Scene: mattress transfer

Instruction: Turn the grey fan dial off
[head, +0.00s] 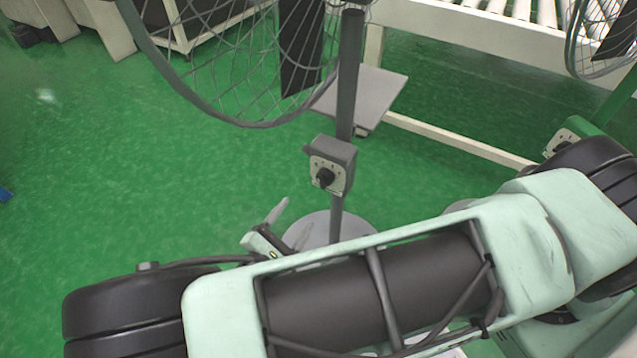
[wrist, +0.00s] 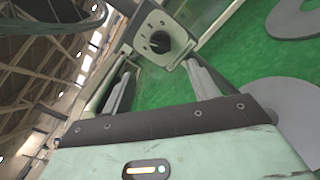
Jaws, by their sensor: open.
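The grey fan has a round wire cage (head: 240,60) on a grey pole (head: 350,80). Its control box (head: 332,165) is fixed to the pole and carries a black dial (head: 325,177) on a pale face. In the wrist view, the dial (wrist: 159,42) shows ahead of my gripper (wrist: 163,78), slightly above the space between the fingertips. My gripper is open and empty, with one finger on each side and apart from the dial. In the head view, my arm hides most of the gripper, and a finger (head: 275,212) shows left of the box and lower.
A second fan with a green pole (head: 612,100) and its own dial box (head: 566,140) stands at the right, close to my arm in the picture. A pale roller conveyor (head: 470,30) runs along the back. Green floor (head: 130,170) at the left is clear.

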